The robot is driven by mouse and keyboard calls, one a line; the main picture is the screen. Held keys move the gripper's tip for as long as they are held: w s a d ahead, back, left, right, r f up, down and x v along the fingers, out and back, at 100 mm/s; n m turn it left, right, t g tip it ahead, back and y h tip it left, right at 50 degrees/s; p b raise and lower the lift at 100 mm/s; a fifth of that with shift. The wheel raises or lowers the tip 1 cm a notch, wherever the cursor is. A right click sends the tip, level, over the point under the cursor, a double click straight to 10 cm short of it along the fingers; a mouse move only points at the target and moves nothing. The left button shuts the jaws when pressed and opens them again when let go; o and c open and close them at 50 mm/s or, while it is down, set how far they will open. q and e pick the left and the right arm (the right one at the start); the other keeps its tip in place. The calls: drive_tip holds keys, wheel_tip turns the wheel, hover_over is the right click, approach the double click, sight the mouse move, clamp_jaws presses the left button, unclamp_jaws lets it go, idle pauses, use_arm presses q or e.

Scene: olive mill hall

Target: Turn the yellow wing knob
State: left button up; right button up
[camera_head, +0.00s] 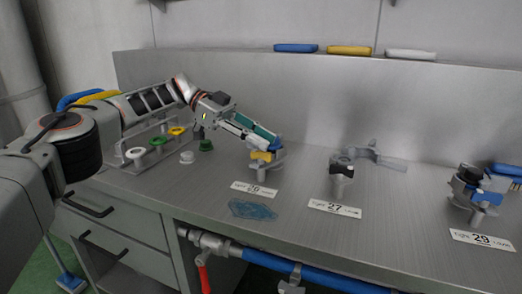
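The yellow wing knob (261,156) sits on a grey and blue fitting on the metal bench, behind the label 26. My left arm reaches in from the left. My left gripper (273,145) points down to the right, with its fingertips right at the top of the yellow knob. The fingers lie close together in this view and partly cover the knob and its fitting. I cannot tell whether they touch the knob or are closed on it. My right gripper is not in view.
A fitting with a black knob (341,167) stands behind label 27, and a blue and grey fitting (474,186) behind label 29. A rack (137,156) with coloured pieces stands at left. A blue cloth-like patch (252,210) lies at the front. The back panel (320,85) limits room behind.

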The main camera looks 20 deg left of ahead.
sight(261, 151)
use_arm(q)
wheel_tip(261, 151, up, 6)
idle(0.6)
